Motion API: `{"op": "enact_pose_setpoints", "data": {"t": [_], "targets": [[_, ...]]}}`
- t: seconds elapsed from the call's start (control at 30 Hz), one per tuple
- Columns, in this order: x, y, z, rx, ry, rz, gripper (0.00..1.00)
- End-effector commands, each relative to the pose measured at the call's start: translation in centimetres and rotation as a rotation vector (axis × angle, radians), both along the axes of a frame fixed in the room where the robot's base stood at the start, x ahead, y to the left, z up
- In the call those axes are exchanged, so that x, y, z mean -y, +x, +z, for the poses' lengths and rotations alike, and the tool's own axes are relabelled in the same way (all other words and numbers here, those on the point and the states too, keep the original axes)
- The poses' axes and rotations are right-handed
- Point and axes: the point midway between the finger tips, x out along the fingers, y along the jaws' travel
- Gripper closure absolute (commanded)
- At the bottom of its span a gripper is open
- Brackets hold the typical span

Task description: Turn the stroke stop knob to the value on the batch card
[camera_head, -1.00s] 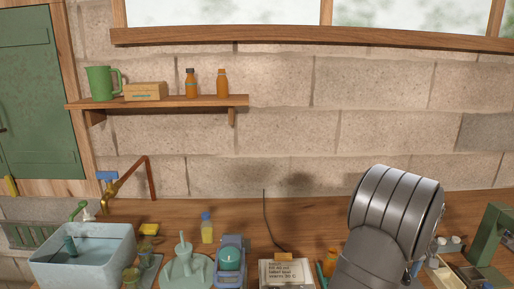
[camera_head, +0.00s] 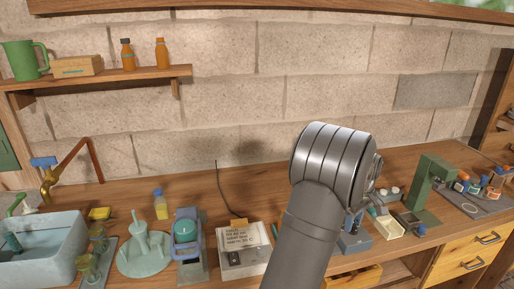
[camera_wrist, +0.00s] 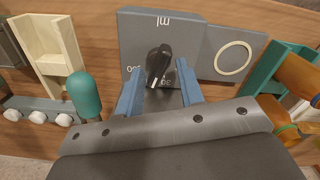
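In the wrist view a black knob (camera_wrist: 158,62) stands on the face of a grey box (camera_wrist: 135,35). The face carries "ml" and other numbers, upside down in this view and partly covered. My gripper (camera_wrist: 160,72) has its two blue fingers apart, one on each side of the knob, with gaps visible; contact is not clear. The knob's exact setting cannot be read. In the head view a white card with printed lines (camera_head: 238,238) stands left of my arm, its text too small to read surely.
Beside the knob box is a grey panel with a pale ring (camera_wrist: 233,58). A teal rounded piece (camera_wrist: 85,95), a cream holder (camera_wrist: 55,55) and orange bottles (camera_wrist: 297,75) lie close around the gripper. A green press-like stand (camera_head: 432,185) is right of my arm.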

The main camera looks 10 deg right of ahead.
Motion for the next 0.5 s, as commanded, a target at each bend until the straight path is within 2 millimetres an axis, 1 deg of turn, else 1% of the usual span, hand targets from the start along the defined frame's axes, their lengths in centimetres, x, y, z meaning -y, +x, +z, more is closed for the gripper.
{"op": "enact_pose_setpoints", "data": {"t": [0.13,0.17,0.23,0.27,0.3,0.37,0.4,0.5], "targets": [[0.0,0.1,0.3,0.001,-0.001,-0.009,0.66],[0.1,0.1,0.7,0.003,-0.002,-0.020,0.66],[0.3,0.2,2.5,0.005,-0.005,-0.078,0.66],[0.4,0.2,3.5,0.005,-0.005,-0.114,0.66],[0.5,0.2,5.2,0.007,-0.006,-0.172,0.66],[0.6,0.2,7.8,0.008,-0.006,-0.269,0.66],[0.6,0.0,9.6,0.008,-0.006,-0.333,0.66],[0.5,-0.3,13.5,0.007,-0.004,-0.477,0.66]]}}
